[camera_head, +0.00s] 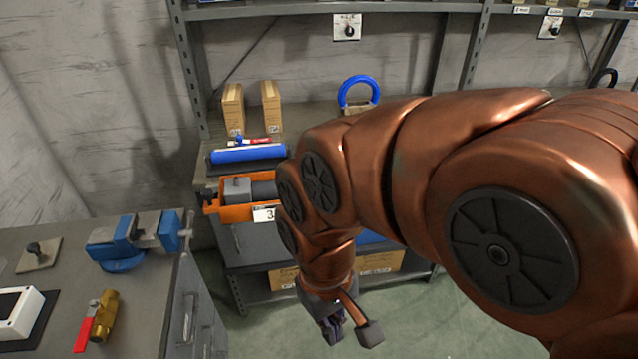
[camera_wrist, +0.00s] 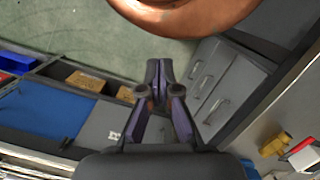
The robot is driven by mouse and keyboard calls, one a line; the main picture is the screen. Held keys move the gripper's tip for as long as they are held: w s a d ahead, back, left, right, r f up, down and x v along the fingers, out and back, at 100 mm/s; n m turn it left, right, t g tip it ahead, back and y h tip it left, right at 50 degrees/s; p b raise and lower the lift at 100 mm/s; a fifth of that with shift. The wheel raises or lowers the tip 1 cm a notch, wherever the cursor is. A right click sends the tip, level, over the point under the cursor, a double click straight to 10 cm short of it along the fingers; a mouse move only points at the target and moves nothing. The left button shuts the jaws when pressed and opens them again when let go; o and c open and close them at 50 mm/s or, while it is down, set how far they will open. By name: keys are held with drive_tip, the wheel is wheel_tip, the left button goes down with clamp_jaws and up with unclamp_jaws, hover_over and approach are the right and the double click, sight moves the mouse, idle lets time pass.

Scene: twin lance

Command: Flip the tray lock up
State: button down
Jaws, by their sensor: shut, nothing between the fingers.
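An orange tray (camera_head: 238,213) with a white number label juts from the shelf left of my arm in the head view. A grey block (camera_head: 237,188) and a darker grey piece sit in it. I cannot tell which part is the tray lock; my arm may hide some of the tray's right side. My gripper (camera_head: 334,329) hangs low over the floor, to the right of and below the tray in the picture, apart from it. In the wrist view my gripper (camera_wrist: 157,88) has its fingers together and empty.
A workbench at left holds a blue vise (camera_head: 135,240), a brass valve (camera_head: 104,315) with a red handle, and a white box (camera_head: 20,310). A blue roll (camera_head: 248,153) lies on the shelf above the tray. Grey drawers (camera_wrist: 215,80) stand close right of my gripper in the wrist view.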

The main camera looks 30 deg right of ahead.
drive_tip(key=w+a+r+m+y+p, duration=0.1)
drive_tip(key=w+r+m+y, duration=0.25)
drive_tip(key=w, duration=0.85)
drive_tip(key=w+r+m+y, duration=0.3)
drive_tip(key=w+m+y, duration=0.1)
drive_tip(key=w, duration=0.8)
drive_tip(key=w+d+f+m+t+y, duration=0.1)
drive_tip(key=w+d+f+m, duration=0.1)
drive_tip(key=d, duration=0.4)
drive_tip(key=w+d+f+m+t+y, duration=0.1)
drive_tip(key=w+d+f+m, duration=0.1)
drive_tip(key=w+d+m, duration=0.2)
drive_tip(key=w+d+f+m+t+y, duration=0.1)
drive_tip(key=w+d+f+m, duration=0.1)
drive_tip(key=w+d, duration=0.4)
drive_tip(key=shift+w+d+f+m+t+p, duration=0.2)
drive_tip(key=shift+d+m, duration=0.1)
drive_tip(key=shift+d, duration=0.6)
drive_tip(key=shift+w+d+f+m+t+p, duration=0.1)
drive_tip(key=shift+d+f+m+p, duration=0.15)
drive_tip(key=shift+d, duration=0.6)
drive_tip(key=s+d+f+m+t, duration=0.1)
drive_tip(key=d+f+m, duration=0.2)
drive_tip(key=d, duration=0.5)
drive_tip(key=s+d+f+m+t, duration=0.1)
drive_tip(key=d+f+m, duration=0.2)
drive_tip(key=d+f, duration=0.2)
drive_tip(key=d, duration=0.2)
drive_tip(key=shift+s+d+f+t, duration=0.3)
drive_tip(key=shift+s+d, duration=0.1)
